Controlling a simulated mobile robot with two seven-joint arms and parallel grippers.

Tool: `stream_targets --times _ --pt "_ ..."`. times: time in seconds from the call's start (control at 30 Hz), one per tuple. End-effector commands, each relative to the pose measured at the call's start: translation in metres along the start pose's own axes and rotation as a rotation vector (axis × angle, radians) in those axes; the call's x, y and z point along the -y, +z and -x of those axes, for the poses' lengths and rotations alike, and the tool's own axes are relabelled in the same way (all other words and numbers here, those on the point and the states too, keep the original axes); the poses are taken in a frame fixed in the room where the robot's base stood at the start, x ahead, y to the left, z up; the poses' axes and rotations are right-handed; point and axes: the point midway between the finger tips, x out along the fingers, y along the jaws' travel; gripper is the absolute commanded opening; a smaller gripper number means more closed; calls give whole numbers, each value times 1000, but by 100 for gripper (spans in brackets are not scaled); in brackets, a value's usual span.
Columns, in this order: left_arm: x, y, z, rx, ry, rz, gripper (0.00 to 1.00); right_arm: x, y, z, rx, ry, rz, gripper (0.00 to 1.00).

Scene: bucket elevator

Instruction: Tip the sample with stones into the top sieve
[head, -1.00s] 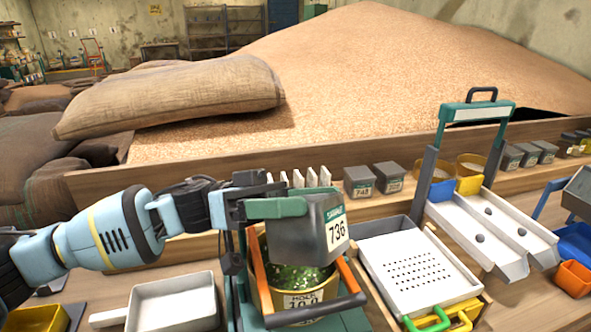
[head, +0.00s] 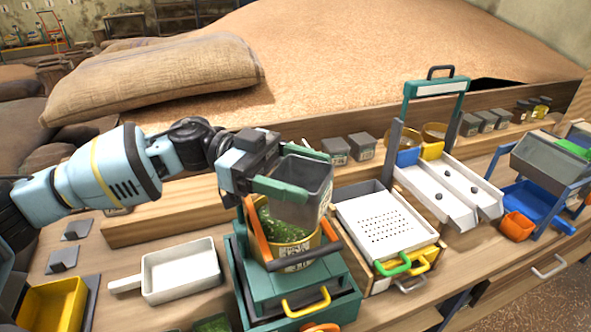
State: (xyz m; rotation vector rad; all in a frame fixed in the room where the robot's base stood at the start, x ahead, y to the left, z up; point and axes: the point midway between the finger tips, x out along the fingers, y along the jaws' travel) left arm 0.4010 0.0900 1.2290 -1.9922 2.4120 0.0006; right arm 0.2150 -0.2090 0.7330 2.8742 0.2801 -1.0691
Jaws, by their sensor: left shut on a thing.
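My left gripper (head: 285,189) is shut on a grey sample box (head: 302,193), with its green fingers along the box's side. The box is held above and beside the yellow bucket (head: 288,256), which has green bits inside and sits in the green stand. The box is roughly upright with its open top showing; I cannot make out its contents. The white top sieve (head: 385,225), a tray with rows of holes, lies just right of the box. It rests on a wooden frame with green and yellow handles. My right gripper is not in view.
The green stand (head: 325,283) with an orange and dark handle is below the gripper. A white scoop tray (head: 180,270) and a yellow bin (head: 52,305) lie left. A white two-lane chute (head: 450,190) with dark balls stands right of the sieve. Several grey boxes line the back ledge.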

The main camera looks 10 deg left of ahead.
Motion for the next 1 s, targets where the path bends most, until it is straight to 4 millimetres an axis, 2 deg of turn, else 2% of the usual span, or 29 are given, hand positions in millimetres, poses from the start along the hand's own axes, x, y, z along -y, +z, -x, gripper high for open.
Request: stream_targets --times 0.23,0.6,1.0 --pt "1 -2 0 -2 0 4 38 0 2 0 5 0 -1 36" --pt "1 -28 0 -3 1 4 38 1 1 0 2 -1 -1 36" --pt "1 -28 0 -3 1 5 38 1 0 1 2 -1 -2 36"
